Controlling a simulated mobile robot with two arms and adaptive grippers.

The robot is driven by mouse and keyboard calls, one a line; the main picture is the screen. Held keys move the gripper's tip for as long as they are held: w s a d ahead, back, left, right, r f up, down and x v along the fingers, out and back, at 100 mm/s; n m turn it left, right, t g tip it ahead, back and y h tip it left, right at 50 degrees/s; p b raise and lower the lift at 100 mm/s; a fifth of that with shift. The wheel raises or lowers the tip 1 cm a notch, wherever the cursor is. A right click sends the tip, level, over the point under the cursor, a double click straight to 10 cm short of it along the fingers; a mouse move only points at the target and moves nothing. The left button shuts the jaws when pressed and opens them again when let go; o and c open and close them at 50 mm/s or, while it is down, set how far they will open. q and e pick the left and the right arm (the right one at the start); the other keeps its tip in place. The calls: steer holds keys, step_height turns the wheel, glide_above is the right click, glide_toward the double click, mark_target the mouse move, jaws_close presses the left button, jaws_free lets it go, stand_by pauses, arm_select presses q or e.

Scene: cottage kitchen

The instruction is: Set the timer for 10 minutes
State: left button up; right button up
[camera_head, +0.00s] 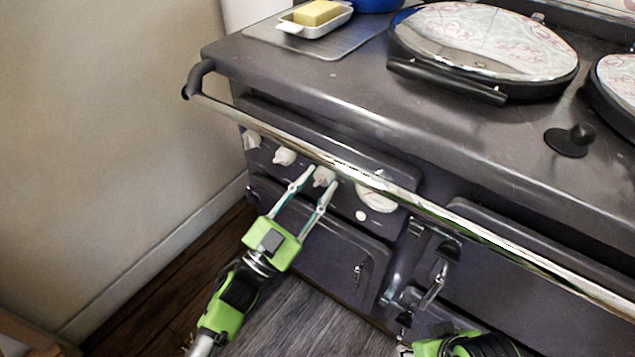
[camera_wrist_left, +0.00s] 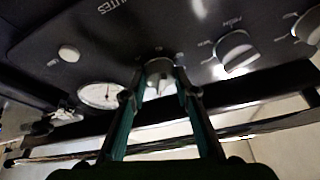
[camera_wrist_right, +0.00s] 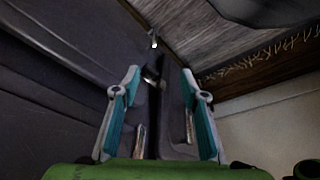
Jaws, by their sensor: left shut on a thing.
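The timer knob (camera_head: 324,177) is a small pale knob on the range's dark control panel, under the chrome rail. My left gripper (camera_head: 321,179) has its two fingertips on either side of this knob and is shut on it. In the left wrist view the knob (camera_wrist_left: 160,70) sits between the fingertips, with part of the word "MINUTES" printed above it on the panel. The knob's exact setting cannot be read. My right gripper (camera_wrist_right: 160,76) is open and empty, beside the dark front of the range; in the head view only part of it shows at the bottom edge.
The chrome rail (camera_head: 420,205) runs across just above the knobs. Two more pale knobs lie left of the timer knob, and a round gauge (camera_head: 376,196) and white button (camera_head: 361,215) lie right. A butter dish (camera_head: 315,22) and hotplate lids stand on top. A wall is at left.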

arm_select(q)
steer(key=shift+m+g+h, duration=0.3)
steer(key=shift+m, duration=0.4)
steer(key=shift+w+a+m+g+h+p, duration=0.1)
steer(key=shift+m+g+h+p, duration=0.35)
steer(key=shift+m, duration=0.55)
steer(key=shift+m+g, duration=0.55)
steer(key=shift+m, duration=0.75)
arm_select(e)
steer(key=shift+x, duration=2.35)
steer(key=shift+s, duration=0.15)
arm_select(q)
steer(key=o, duration=1.1)
steer(key=shift+a, duration=0.1)
arm_select(e)
steer(key=shift+a, duration=0.1)
arm_select(q)
steer(key=shift+s+a+f, duration=0.2)
steer(key=shift+s, duration=0.05)
steer(key=v, duration=1.1)
steer(key=shift+a, duration=0.15)
